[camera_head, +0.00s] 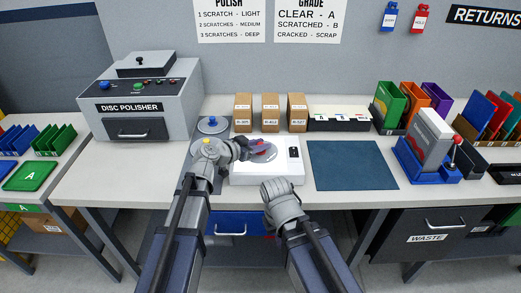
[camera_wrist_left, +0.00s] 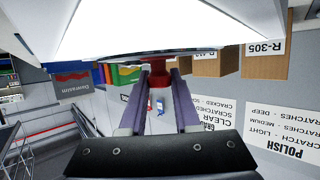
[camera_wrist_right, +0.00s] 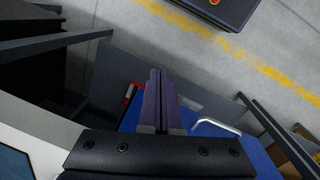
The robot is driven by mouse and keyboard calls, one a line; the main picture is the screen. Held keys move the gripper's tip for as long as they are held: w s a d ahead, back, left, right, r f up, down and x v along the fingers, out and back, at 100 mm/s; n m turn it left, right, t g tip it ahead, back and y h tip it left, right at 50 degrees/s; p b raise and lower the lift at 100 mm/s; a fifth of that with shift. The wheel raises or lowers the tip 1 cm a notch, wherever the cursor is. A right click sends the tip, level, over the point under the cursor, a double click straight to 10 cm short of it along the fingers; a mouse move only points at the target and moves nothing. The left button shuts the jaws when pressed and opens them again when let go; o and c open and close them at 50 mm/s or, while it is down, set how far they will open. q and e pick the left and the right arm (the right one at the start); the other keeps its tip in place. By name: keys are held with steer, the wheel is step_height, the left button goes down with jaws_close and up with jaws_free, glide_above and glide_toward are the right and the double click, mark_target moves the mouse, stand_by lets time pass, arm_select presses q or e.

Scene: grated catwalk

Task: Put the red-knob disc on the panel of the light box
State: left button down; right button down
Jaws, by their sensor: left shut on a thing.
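The red-knob disc (camera_head: 264,156) is a grey round plate with a red knob, over the left part of the light box. My left gripper (camera_head: 247,149) is shut on its red knob, which shows between the fingers in the left wrist view (camera_wrist_left: 155,72). The white light box (camera_head: 268,180) stands at the bench's front middle. Its bright panel (camera_wrist_left: 170,22) fills the top of the left wrist view, close to the disc; I cannot tell whether they touch. My right gripper (camera_wrist_right: 160,78) is shut and empty, in front of the bench near the light box.
A blue-knob disc (camera_head: 212,125) lies behind my left wrist, where a yellow knob (camera_head: 207,141) also shows. Small cardboard boxes (camera_head: 270,112) stand behind the light box. A dark blue mat (camera_head: 350,165) lies bare to its right. The disc polisher (camera_head: 140,100) stands left.

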arm_select(q)
steer(key=shift+r, duration=0.1)
steer(key=shift+f, duration=0.25)
steer(key=c, duration=0.6)
jaws_free()
steer(key=shift+r, duration=0.1)
steer(key=shift+r, duration=0.2)
steer(key=p+v, duration=0.4)
steer(key=v, duration=0.6)
steer(key=shift+s+a+r, duration=0.1)
steer(key=shift+s+a, duration=0.05)
steer(key=shift+s, duration=0.05)
steer(key=shift+s+a+r, duration=0.15)
steer(key=shift+s+a, duration=0.35)
steer(key=shift+a, duration=0.05)
